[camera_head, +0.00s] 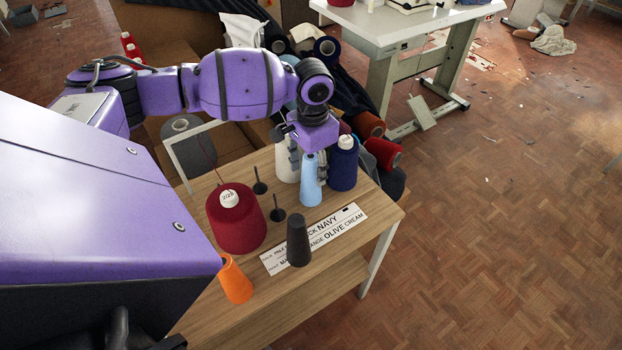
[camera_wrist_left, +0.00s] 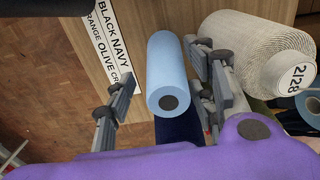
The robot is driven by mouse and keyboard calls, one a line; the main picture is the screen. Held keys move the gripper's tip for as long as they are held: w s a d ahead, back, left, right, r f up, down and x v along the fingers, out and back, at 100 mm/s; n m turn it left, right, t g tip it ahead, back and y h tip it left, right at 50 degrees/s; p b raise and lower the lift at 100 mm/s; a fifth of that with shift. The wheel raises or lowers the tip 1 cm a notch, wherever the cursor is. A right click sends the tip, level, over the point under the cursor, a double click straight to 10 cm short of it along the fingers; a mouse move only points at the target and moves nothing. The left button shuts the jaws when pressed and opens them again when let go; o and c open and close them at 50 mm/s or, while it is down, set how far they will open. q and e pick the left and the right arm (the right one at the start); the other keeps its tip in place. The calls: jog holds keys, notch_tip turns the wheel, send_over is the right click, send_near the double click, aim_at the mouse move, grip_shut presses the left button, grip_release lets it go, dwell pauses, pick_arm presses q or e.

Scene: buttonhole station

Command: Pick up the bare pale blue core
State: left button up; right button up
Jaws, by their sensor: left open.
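The bare pale blue core (camera_head: 311,188) stands upright on the wooden table, a smooth tapered tube. My left gripper (camera_head: 308,164) is over its top, pointing down, with its fingers apart. In the left wrist view the core (camera_wrist_left: 166,62) lies between the two open fingers (camera_wrist_left: 160,78), and the right finger is closer to it than the left. I cannot tell whether that finger touches it. My right gripper does not show.
A cream cone (camera_wrist_left: 255,60) stands close beside the right finger. A navy cone (camera_head: 343,168) is right of the core. A big maroon cone (camera_head: 236,222), two dark pegs, a black core (camera_head: 298,240), an orange core (camera_head: 236,280) and a label card (camera_head: 330,231) share the table (camera_head: 385,215).

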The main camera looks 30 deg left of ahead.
pick_arm(q)
notch_tip(320, 180, down, 2)
jog(key=shift+f, duration=0.25)
jog(key=c, duration=0.9)
jog(key=shift+r, duration=0.1)
jog(key=shift+c, duration=0.2)
notch_tip(320, 180, up, 10)
jog(key=shift+r+p, duration=0.1)
jog(key=shift+p, duration=0.2)
jog(key=shift+r, duration=0.4)
notch_tip(320, 180, up, 3)
jog(key=shift+r+p, duration=0.2)
jog(key=shift+p, duration=1)
jog(key=shift+f, duration=0.1)
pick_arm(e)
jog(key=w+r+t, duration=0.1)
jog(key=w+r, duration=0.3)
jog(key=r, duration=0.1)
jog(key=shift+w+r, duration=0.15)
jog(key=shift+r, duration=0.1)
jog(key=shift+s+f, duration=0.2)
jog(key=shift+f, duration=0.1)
